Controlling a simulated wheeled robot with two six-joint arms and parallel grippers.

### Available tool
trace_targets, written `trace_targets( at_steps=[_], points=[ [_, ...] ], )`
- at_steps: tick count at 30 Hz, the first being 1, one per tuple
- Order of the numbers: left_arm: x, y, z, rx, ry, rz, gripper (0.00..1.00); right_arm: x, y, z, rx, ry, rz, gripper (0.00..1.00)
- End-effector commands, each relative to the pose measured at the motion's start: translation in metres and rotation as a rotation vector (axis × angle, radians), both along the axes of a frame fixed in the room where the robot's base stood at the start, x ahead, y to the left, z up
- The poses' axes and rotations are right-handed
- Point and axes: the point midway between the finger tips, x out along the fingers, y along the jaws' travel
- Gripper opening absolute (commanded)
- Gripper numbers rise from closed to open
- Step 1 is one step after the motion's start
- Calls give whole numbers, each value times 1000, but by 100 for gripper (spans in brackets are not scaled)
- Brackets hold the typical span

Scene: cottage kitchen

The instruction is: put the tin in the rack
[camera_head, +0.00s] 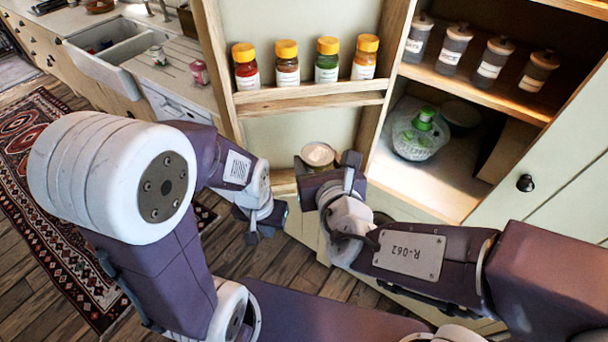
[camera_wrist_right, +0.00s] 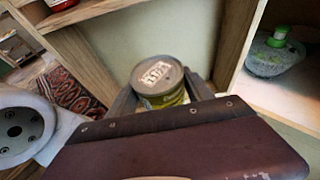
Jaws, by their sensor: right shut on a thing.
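The tin (camera_head: 318,154) has a pale round lid with a label, and its yellow-green side shows in the right wrist view (camera_wrist_right: 172,98). My right gripper (camera_head: 327,166) is shut on it, one finger on each side, and it looks upright. The tin is in front of the open cupboard door, below the upper wooden rack (camera_head: 312,97). A lower wooden rack rail (camera_head: 284,180) shows partly behind my grippers; whether the tin touches it I cannot tell. My left gripper (camera_head: 261,222) hangs left of the tin, apart from it; its finger gap is unclear.
Several yellow-capped spice jars (camera_head: 286,63) fill the upper rack. The cupboard at right holds lidded canisters (camera_head: 490,60) and a green-topped glass container (camera_head: 420,133). A sink (camera_head: 120,48) and counter lie at the back left. A patterned rug (camera_head: 40,150) covers the floor at left.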

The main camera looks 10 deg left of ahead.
Motion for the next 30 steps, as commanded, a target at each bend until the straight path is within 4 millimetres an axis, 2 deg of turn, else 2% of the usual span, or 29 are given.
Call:
trace_targets(
  at_steps=[5,9,13,21,27,30],
  points=[
    [0,0,-10,0,0,-1,0,40,19,-31,-6,3,-7,0],
    [0,0,-6,0,0,-1,0,71,37,-49,-3,2,-5,0],
    [0,0,-3,0,0,-1,0,90,48,-60,0,1,-4,0],
    [0,0,-2,0,0,-1,0,99,53,-68,2,-1,-4,0],
    [0,0,1,0,0,-1,0,98,52,-101,-2,2,-3,0],
    [0,0,1,0,0,-1,0,98,53,-107,1,0,-3,0]
  ],
)
